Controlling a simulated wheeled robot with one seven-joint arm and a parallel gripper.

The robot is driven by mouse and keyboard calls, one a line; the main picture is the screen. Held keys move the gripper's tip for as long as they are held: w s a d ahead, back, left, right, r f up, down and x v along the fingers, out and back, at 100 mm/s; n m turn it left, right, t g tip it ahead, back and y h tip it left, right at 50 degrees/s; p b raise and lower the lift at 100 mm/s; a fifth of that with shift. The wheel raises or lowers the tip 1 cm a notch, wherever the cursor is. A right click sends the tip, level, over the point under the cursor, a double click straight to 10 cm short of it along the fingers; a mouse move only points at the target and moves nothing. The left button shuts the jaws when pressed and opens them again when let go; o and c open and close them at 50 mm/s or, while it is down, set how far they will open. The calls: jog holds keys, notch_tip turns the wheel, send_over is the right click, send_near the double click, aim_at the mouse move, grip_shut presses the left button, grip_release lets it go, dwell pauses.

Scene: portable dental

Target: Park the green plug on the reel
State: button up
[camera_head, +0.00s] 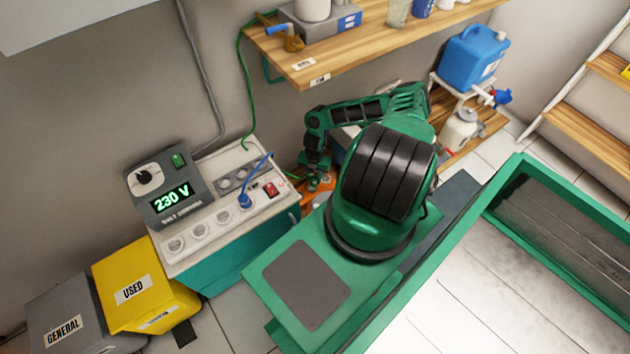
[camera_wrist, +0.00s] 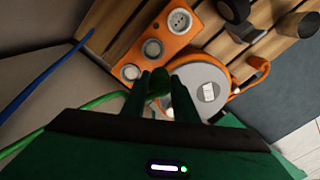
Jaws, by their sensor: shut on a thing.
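My gripper (camera_wrist: 158,95) is shut on the green plug (camera_wrist: 158,83), which shows as a dark green body between the two fingers in the wrist view. A green cable (camera_wrist: 102,101) runs left from it. The orange reel (camera_wrist: 179,63) lies just beyond the fingertips, with a row of round grey sockets and a grey round hub (camera_wrist: 203,88) with a white label. The plug overlaps the hub's left edge; I cannot tell whether it touches the reel. In the head view the reel (camera_head: 316,203) is mostly hidden under my gripper (camera_head: 318,178).
A cabinet (camera_head: 215,245) with several sockets, a blue plug (camera_head: 245,200) and a 230 V unit (camera_head: 170,200) stands left of the reel. A wooden shelf (camera_head: 370,50) hangs above. Dark rolls (camera_wrist: 297,25) lie on slats beyond the reel. A blue cable (camera_wrist: 45,75) runs at left.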

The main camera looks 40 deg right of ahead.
jog(key=shift+w+d+f, duration=0.25)
jog(key=shift+w+f, duration=0.25)
jog(key=shift+f, duration=0.65)
jog(key=shift+w+d+f, duration=0.3)
jog(key=shift+w+f, duration=0.2)
jog(key=shift+f, duration=0.7)
jog(key=shift+w+d+f, duration=0.25)
jog(key=shift+w+f, duration=0.25)
jog(key=shift+f, duration=0.65)
jog(key=shift+f, duration=0.9)
jog(key=o, duration=1.1)
jog(key=shift+o, duration=0.2)
